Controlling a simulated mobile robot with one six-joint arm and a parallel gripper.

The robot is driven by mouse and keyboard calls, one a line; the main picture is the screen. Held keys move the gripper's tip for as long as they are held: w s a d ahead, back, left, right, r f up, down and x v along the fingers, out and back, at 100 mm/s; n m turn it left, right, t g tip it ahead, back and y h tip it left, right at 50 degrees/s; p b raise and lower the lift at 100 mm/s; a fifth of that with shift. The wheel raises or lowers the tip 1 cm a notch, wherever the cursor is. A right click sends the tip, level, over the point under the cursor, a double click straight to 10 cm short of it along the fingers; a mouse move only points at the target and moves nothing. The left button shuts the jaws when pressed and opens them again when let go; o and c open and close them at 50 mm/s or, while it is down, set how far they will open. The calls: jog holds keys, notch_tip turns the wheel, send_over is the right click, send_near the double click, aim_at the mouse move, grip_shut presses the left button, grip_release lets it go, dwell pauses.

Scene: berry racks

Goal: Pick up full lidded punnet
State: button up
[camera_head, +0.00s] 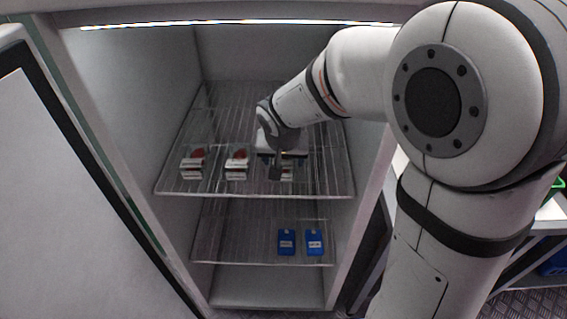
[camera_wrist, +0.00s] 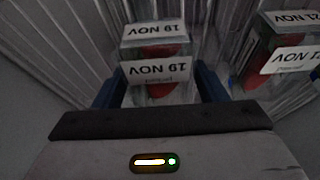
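On the fridge's upper shelf, clear punnets of red berries with white labels show at left (camera_head: 193,163), middle (camera_head: 237,166) and right. The right punnet (camera_head: 287,173) is partly hidden behind my gripper (camera_head: 277,170). In the wrist view, a punnet (camera_wrist: 157,70) with upside-down "19 NOV" labels stands between the blue fingers of my gripper (camera_wrist: 159,82). The fingers stand on either side of it and look open, with a narrow gap at the right. Another labelled punnet (camera_wrist: 287,50) stands to the right in that view. Lids are hard to make out.
The upper wire shelf (camera_head: 220,115) is bare behind the punnets. Two blue containers (camera_head: 287,242) (camera_head: 315,242) stand on the lower wire shelf (camera_head: 225,230). Fridge walls (camera_head: 140,90) close in both sides. The open door (camera_head: 80,200) stands at the left.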

jog(key=c, duration=0.7)
jog(key=shift+c, duration=0.3)
jog(key=shift+r, duration=0.1)
